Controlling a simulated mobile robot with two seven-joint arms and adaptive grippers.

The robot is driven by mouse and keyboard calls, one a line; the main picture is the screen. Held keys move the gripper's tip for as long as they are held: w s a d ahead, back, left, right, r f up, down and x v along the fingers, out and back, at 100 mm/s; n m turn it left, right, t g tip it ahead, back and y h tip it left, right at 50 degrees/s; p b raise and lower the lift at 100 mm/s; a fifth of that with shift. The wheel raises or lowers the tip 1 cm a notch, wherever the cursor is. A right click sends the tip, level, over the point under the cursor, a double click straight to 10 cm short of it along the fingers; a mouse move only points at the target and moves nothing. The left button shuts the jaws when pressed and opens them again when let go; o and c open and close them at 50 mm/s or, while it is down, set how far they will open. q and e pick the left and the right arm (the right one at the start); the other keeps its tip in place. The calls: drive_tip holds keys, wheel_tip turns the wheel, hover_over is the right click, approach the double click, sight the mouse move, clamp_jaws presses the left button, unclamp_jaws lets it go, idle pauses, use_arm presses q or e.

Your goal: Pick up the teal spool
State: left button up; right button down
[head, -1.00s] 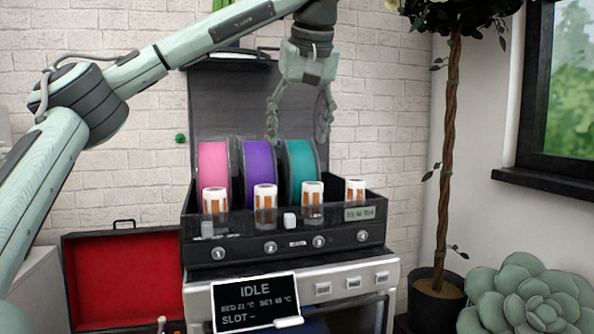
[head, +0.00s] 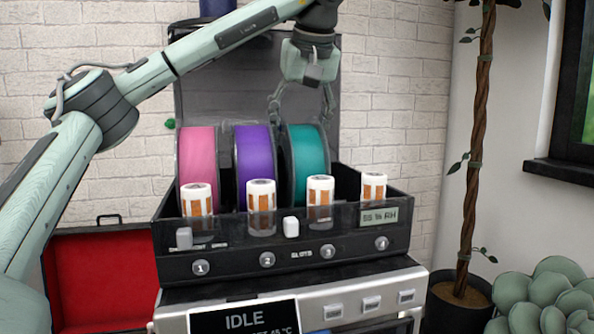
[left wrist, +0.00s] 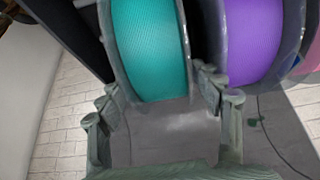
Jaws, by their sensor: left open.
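The teal spool (head: 309,162) stands upright in slot 3 of the black dryer box, right of the purple spool (head: 256,160). My left gripper (head: 300,112) is open and empty, pointing down just above the top of the teal spool. In the left wrist view, the teal spool (left wrist: 150,50) lies ahead between my two spread fingers (left wrist: 160,92). The finger on the right shows close to the gap between the teal and purple (left wrist: 250,42) spools. I cannot tell if it touches either rim. My right gripper is not in view.
The black dryer box (head: 225,262) also holds a pink spool (head: 197,165), and several white-capped canisters (head: 261,196) line its front. Its raised dark lid (head: 225,95) stands behind. A red open case (head: 95,275) is at left, a potted tree (head: 482,150) at right.

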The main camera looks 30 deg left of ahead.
use_arm(q)
drive_tip(key=x, duration=0.3)
drive_tip(key=shift+a+f, duration=0.1)
drive_tip(key=shift+f, duration=0.2)
drive_tip(key=c, duration=1.4)
drive_tip(key=shift+w+r, duration=0.1)
clamp_jaws()
drive_tip(key=shift+r, duration=0.15)
